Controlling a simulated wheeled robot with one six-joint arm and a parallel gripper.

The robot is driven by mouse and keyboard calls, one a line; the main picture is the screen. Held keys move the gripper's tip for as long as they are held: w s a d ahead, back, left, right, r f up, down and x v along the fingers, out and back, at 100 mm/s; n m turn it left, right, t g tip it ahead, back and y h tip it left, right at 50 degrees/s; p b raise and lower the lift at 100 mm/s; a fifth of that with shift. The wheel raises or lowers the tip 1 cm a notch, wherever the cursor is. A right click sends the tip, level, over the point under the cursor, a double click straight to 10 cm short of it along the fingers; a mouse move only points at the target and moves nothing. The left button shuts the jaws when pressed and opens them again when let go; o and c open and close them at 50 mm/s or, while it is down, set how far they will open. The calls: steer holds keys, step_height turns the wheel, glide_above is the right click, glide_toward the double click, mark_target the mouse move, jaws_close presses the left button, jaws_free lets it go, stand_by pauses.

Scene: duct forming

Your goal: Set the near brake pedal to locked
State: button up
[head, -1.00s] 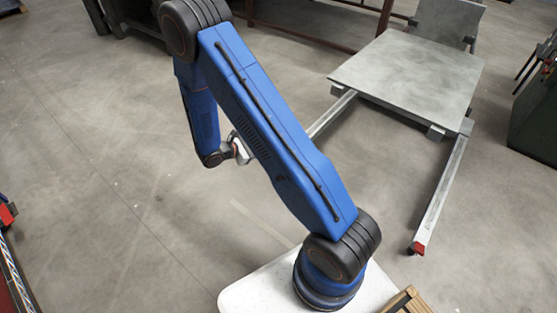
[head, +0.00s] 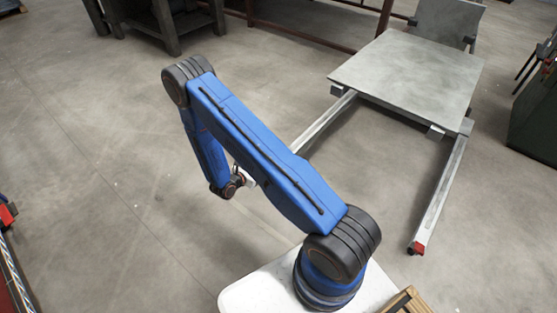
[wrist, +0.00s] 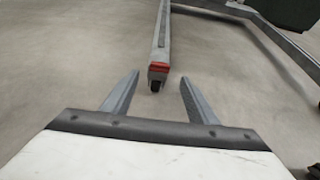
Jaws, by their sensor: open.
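A lift cart with a grey platform (head: 410,75) has two long legs in the head view. Its right leg ends in a red brake pedal (head: 419,248) above a dark caster. The left leg's end is hidden behind my arm. In the wrist view a leg with a red pedal (wrist: 159,67) at its end and a dark caster (wrist: 155,86) under it lies straight ahead. I cannot tell the pedal's setting. My gripper (wrist: 160,78) is open and empty, its fingers either side of the pedal in the picture, apparently short of it. The head view hides the fingers.
Another leg (wrist: 270,35) runs along the right in the wrist view. A dark bench (head: 165,20) stands at the back left, a rusty rail (head: 310,35) behind the cart, and a dark green cabinet (head: 535,120) at the right. The floor between is clear.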

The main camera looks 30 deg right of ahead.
steer(key=x, duration=1.4)
steer(key=shift+d, duration=0.15)
jaws_close()
